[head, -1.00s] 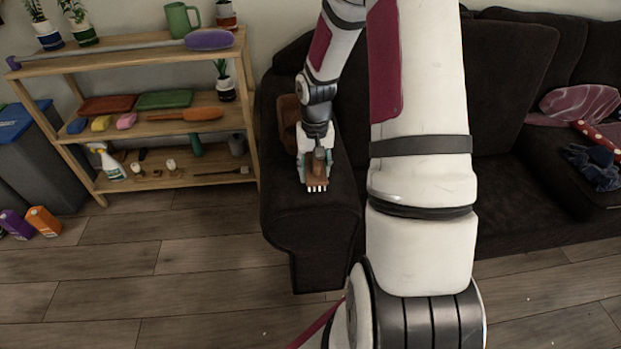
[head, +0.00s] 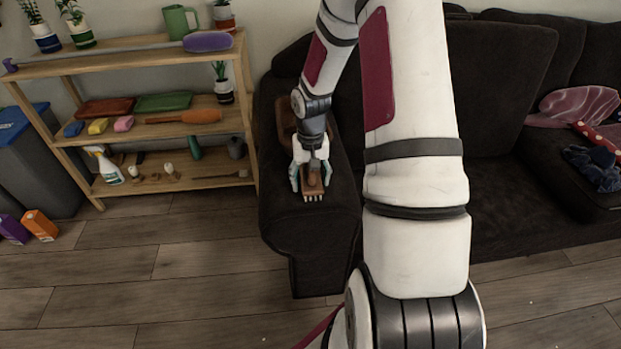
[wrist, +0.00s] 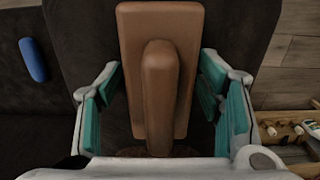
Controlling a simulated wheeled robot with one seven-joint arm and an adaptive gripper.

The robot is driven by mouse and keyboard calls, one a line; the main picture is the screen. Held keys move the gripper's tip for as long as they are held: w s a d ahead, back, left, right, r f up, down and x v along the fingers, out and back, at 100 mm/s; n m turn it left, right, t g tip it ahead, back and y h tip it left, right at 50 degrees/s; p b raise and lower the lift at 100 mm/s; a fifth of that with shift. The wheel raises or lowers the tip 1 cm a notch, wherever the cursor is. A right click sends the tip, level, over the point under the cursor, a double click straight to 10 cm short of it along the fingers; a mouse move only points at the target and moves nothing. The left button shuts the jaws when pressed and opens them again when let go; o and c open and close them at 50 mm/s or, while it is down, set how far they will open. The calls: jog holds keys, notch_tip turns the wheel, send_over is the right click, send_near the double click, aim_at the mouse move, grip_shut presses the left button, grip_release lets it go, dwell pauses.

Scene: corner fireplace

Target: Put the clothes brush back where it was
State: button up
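The clothes brush (head: 313,187) is a brown wooden block with a raised grip and pale bristles. It appears to rest on the dark sofa armrest (head: 310,235), bristles showing at its near edge. My gripper (head: 312,181) is over it with fingers spread on either side. In the wrist view the brush (wrist: 160,70) lies between the teal finger pads of my gripper (wrist: 161,100), with gaps on both sides. The brush's underside is mostly hidden.
A brown tray-like thing (head: 287,116) lies on the armrest behind my gripper. A wooden shelf (head: 150,136) with cleaning items stands left. Clothes (head: 592,165) lie on the sofa seat at right. A blue object (wrist: 33,60) shows in the wrist view. The floor in front is clear.

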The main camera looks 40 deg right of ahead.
notch_tip(320, 180, up, 12)
jog(key=p, duration=0.3)
jog(key=shift+f, duration=0.25)
jog(key=shift+a+r, duration=0.1)
jog(key=shift+r, duration=0.5)
jog(key=s+a+r+n+h, duration=0.1)
jog(key=s+a+r+n, duration=0.1)
jog(key=s+a+r, duration=0.5)
jog(key=s+a+r+n, duration=0.1)
jog(key=s+a+r, duration=0.45)
jog(key=r, duration=0.35)
jog(key=s+a+r+n, duration=0.1)
jog(key=s+a, duration=0.3)
jog(key=s, duration=0.4)
jog(key=s+a+r+n+t, duration=0.1)
jog(key=s+a, duration=0.3)
jog(key=s, duration=0.4)
jog(key=shift+s+a+r+n+y, duration=0.3)
jog(key=shift+r+n+y, duration=0.15)
jog(key=shift+n, duration=0.35)
